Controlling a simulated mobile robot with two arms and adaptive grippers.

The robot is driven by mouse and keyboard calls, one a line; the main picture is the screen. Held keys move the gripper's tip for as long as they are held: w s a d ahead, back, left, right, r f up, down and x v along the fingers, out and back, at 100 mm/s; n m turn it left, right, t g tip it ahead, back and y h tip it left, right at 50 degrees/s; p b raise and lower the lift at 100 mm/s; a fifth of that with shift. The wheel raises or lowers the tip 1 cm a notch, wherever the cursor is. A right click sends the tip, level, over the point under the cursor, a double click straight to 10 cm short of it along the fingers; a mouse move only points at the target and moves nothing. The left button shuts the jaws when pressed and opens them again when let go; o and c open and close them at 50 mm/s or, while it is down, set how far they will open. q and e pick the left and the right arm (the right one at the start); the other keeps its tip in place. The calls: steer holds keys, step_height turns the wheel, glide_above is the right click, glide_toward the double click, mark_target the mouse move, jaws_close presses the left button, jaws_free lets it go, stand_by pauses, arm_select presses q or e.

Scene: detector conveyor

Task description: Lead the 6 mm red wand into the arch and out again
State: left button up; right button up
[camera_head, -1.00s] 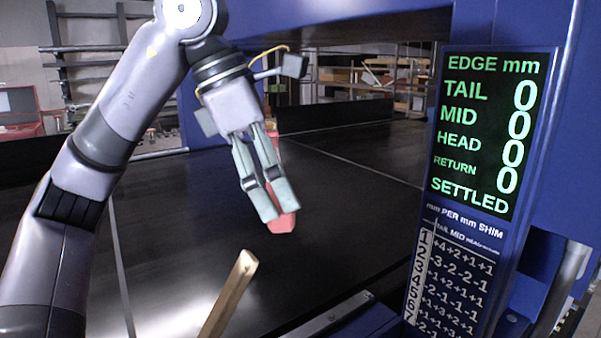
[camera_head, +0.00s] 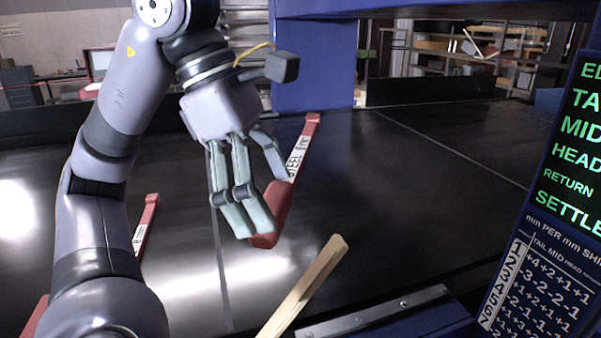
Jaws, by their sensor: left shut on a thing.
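My left gripper (camera_head: 250,222) is shut on a red wand (camera_head: 270,222) over the black belt. The wand's white label reads "STEEL 6 m", partly hidden by the fingers. The wand slants away from me, its far red end (camera_head: 312,120) showing in front of the arch's far blue post (camera_head: 312,68). The near post (camera_head: 545,175) of the arch stands at the right. I cannot tell whether the wand's tip is within the arch or how high it is above the belt. My right gripper is not in view.
Another red wand with a white label (camera_head: 145,228) is at the left, partly behind my arm. A wooden stick (camera_head: 305,285) juts up from the bottom edge. A cut-off green-lettered screen (camera_head: 572,140) and a number table (camera_head: 540,285) are on the near post. The belt (camera_head: 400,190) is clear at centre right.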

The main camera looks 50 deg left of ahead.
arm_select(q)
steer(key=s+a+p, duration=0.2)
steer(key=s, duration=0.5)
steer(key=shift+a, duration=0.4)
